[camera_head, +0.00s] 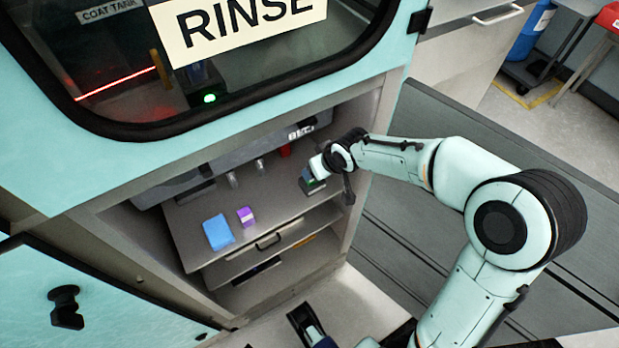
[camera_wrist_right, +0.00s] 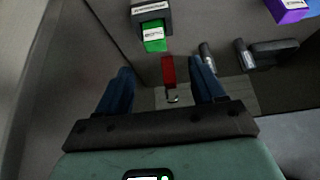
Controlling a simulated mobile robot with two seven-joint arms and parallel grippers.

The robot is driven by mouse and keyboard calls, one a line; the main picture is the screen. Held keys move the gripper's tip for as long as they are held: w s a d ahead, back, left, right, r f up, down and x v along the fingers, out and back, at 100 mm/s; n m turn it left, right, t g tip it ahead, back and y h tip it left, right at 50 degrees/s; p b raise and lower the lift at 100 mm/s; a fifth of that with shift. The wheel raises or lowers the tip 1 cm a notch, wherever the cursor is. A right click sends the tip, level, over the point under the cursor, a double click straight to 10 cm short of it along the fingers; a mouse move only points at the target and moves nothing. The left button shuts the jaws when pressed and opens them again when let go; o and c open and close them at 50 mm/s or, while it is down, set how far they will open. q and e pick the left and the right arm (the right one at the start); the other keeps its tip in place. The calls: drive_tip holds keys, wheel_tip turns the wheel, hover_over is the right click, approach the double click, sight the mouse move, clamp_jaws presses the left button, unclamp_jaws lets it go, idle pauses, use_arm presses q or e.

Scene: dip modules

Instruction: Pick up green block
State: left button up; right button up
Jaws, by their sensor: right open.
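The green block (camera_wrist_right: 154,42) lies ahead of my right gripper (camera_wrist_right: 161,70) in the right wrist view, with a dark labelled part (camera_wrist_right: 151,14) against its far end. My right gripper's blue fingers are spread apart, and no object is held between them. In the head view, my right gripper (camera_head: 322,168) is over the right side of the grey cabinet shelf, close to the green block (camera_head: 314,184). The arm partly hides that area, so I cannot tell the exact gap.
A blue block (camera_head: 218,232) and a purple block (camera_head: 246,216) sit on the pull-out shelf (camera_head: 190,245). A red object (camera_head: 285,150) and small metal parts stand toward the back. The cabinet's side wall (camera_head: 365,180) is close to my right gripper.

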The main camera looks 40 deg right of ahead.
drive_tip(key=b+x, duration=0.1)
drive_tip(key=x, duration=0.4)
drive_tip(key=shift+d+f, duration=0.15)
drive_tip(key=shift+f, duration=0.1)
drive_tip(key=x, duration=0.1)
drive_tip(key=b+x, duration=0.1)
drive_tip(key=shift+w+d+f, duration=0.1)
drive_tip(key=shift+d+f, duration=0.15)
drive_tip(key=shift+d, duration=0.1)
drive_tip(key=shift+x, duration=1.1)
use_arm(q)
drive_tip(key=shift+y, duration=0.3)
drive_tip(key=f, duration=0.1)
drive_tip(key=w+a+f, duration=0.1)
drive_tip(key=a+f, duration=0.1)
drive_tip(key=shift+w+f, duration=0.3)
drive_tip(key=shift+w, duration=0.05)
use_arm(e)
drive_tip(key=shift+r, duration=0.1)
drive_tip(key=c, duration=1.1)
